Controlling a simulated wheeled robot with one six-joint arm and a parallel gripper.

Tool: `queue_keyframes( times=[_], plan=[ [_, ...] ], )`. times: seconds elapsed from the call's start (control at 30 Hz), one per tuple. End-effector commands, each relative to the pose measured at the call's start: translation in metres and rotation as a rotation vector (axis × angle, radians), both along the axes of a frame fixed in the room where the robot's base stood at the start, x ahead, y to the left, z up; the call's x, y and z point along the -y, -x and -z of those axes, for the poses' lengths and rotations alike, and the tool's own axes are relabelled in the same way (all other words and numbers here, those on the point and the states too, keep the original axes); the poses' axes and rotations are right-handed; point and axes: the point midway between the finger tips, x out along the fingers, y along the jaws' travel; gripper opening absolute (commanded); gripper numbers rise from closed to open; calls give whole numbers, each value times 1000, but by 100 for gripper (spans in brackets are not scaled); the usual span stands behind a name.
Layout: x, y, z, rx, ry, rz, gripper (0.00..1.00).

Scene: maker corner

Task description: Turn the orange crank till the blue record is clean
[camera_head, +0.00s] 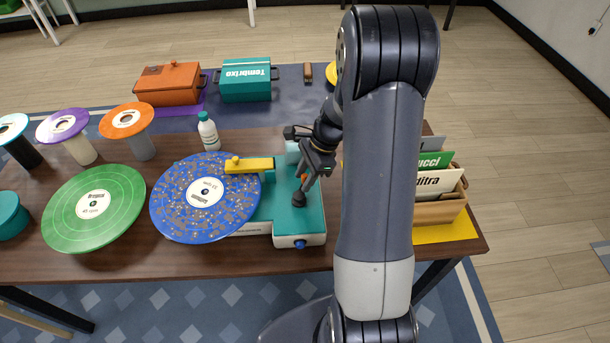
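The blue record (178,211) lies flat on the left part of the teal and white cleaning machine (312,218). Many small brownish specks cover its blue surface around the white label. A yellow arm (250,165) reaches over the record's upper right part. A little of the orange crank (304,178) shows at the machine's right part, just below my gripper (308,174). My gripper points down there, and its dark fingers hide most of the crank. I cannot tell whether the fingers are closed on it. A dark rounded piece (299,199) sits just below.
A green record (120,205) lies left of the blue one. A white bottle (208,133) stands behind it. Several discs on stands are at the left. Orange (168,84) and teal (246,80) boxes stand at the back. A record crate (440,210) is right of my arm.

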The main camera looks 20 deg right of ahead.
Motion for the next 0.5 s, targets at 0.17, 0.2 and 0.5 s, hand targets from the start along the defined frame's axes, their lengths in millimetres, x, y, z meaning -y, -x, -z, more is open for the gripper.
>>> queue_keyframes(
  times=[0.17,0.2,0.5],
  plan=[
    [0,0,0,0,0,0,39],
    [0,0,0,0,0,0,39],
    [12,0,-28,5,2,0,39]
  ],
)
